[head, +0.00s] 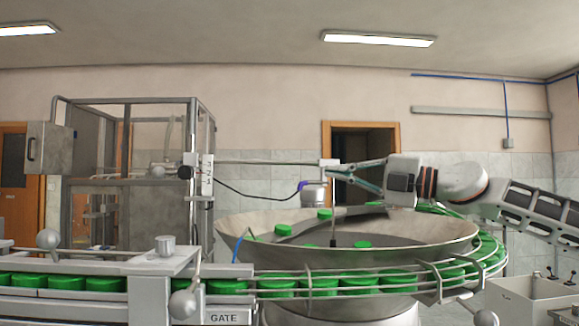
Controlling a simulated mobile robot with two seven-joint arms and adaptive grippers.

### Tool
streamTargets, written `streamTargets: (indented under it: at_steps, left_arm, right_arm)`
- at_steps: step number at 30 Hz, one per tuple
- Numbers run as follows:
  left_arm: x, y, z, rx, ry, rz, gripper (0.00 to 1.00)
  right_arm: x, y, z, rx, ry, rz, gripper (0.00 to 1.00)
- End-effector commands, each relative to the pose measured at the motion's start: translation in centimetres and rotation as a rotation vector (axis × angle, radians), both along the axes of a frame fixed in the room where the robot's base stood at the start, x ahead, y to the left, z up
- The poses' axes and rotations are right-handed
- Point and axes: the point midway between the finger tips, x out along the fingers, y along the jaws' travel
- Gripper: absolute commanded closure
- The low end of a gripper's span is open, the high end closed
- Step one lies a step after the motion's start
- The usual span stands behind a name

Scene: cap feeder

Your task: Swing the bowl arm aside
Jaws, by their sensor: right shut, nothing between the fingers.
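The bowl arm (265,162) is a thin horizontal bar running right from a grey bracket over the feeder bowl (420,237). A pale block sits at its right end, and a thin dark rod (333,232) hangs below it into the bowl. My right gripper (334,172) comes in from the right above the bowl. Its fingers converge and are shut and empty, with the tips beside the block at the bar's end. I cannot tell whether they touch it. My left gripper is not in view.
Green caps (323,214) lie in the bowl, and a row of caps fills the railed track (350,290) around its front and right. A block marked GATE (222,317) stands at the lower front. A framed machine (150,215) stands at the left.

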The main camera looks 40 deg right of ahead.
Motion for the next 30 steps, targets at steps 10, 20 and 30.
streamTargets:
  at_steps: [10,20,30]
  left_arm:
    - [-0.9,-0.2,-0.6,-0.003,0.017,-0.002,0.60]
    - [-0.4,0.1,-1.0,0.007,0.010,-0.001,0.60]
    - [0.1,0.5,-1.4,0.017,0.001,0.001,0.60]
  right_arm:
    - [2.1,1.0,0.1,-0.001,0.004,0.000,1.00]
    - [4.6,2.2,0.3,-0.001,0.006,-0.001,1.00]
    - [7.9,4.0,0.7,-0.001,0.007,-0.001,1.00]
